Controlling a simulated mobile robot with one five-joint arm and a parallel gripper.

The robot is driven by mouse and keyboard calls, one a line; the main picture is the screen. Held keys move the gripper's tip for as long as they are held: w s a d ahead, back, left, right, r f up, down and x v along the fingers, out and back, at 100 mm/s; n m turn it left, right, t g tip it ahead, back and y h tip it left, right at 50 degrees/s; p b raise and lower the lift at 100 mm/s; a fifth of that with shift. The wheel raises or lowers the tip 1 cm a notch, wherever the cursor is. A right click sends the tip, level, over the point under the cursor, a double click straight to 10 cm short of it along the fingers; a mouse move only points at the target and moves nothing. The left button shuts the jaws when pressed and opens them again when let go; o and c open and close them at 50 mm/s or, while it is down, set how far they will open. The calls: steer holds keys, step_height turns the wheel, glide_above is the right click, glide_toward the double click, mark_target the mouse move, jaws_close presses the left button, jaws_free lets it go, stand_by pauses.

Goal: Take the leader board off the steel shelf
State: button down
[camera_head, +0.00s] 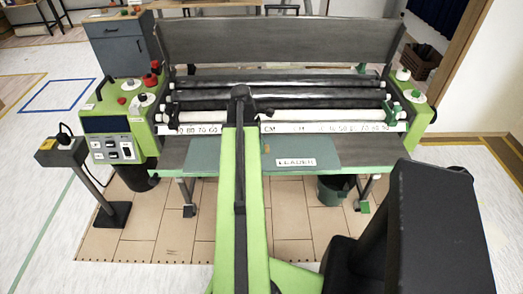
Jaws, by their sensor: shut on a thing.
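The leader board is a flat grey-green plate (318,150) with a white label reading LEADER. It lies across the grey steel shelf (173,153) at the front of the machine, and its front edge is near the shelf's front edge. My green arm reaches over the middle of the board and hides a strip of it. The dark end of my arm with my gripper (243,108) is beyond the board's middle, by the rollers. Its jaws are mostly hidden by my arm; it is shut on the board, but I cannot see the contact. I cannot tell whether the board is lifted.
Rollers and a number scale (340,128) run behind the shelf. A control box (112,140) with red knobs stands left, and a green end housing (412,105) right. A dark bucket (332,190) is under the shelf. A pedestal switch (62,150) stands at far left.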

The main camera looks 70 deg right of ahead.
step_height(320, 180, up, 5)
steer(key=p, duration=0.5)
steer(key=shift+f, duration=0.1)
steer(key=s+r+p, duration=0.6)
steer(key=s, duration=0.5)
steer(key=shift+s, duration=0.35)
